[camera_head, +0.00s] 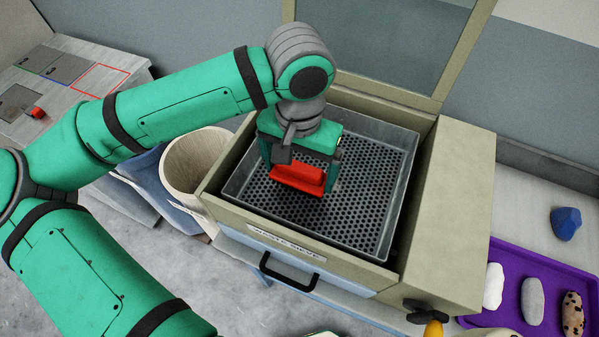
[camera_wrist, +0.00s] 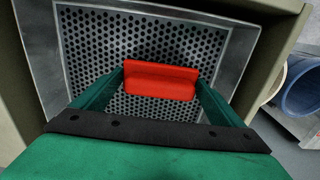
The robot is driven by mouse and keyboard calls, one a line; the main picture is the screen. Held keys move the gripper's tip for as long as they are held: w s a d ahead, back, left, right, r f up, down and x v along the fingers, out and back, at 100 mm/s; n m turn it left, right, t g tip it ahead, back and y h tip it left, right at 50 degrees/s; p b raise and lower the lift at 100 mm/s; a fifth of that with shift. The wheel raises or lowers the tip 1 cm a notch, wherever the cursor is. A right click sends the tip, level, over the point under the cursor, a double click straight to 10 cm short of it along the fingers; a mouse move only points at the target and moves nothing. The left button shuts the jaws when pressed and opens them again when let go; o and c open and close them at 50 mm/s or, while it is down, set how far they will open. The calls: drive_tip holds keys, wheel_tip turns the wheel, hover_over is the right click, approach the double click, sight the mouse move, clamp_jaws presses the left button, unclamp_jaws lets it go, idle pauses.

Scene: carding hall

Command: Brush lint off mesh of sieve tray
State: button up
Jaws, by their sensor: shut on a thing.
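The sieve tray (camera_head: 393,204) is a grey metal tray with a perforated mesh bottom, set inside a beige cabinet (camera_head: 455,200). My gripper (camera_head: 299,172) is over the tray and is shut on a red brush (camera_head: 298,178). In the wrist view, the red brush (camera_wrist: 161,81) lies between my two green fingers, and the tray mesh (camera_wrist: 100,45) shows behind it. The brush hides the mesh beneath it, and I cannot tell whether it touches the mesh. No lint stands out on the visible mesh.
A cream bin (camera_head: 195,165) stands left of the cabinet. The cabinet front has a black handle (camera_head: 288,273), and its glazed lid (camera_head: 395,45) stands raised behind the tray. A purple tray (camera_head: 545,290) with several lumps lies at right, near a blue lump (camera_head: 566,223).

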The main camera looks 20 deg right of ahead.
sight(302, 168)
drive_tip(key=shift+s+a+r, duration=0.1)
drive_tip(key=shift+a+r, duration=0.05)
drive_tip(key=shift+r, duration=0.35)
drive_tip(key=shift+s+d+r, duration=0.1)
drive_tip(key=shift+d+r, duration=0.1)
drive_tip(key=shift+r, duration=0.35)
drive_tip(key=shift+s+d+r, duration=0.1)
drive_tip(key=shift+d+r, duration=0.05)
drive_tip(key=shift+r, duration=0.4)
drive_tip(key=shift+a+r, duration=0.15)
drive_tip(key=shift+r, duration=0.95)
drive_tip(key=shift+w, duration=0.1)
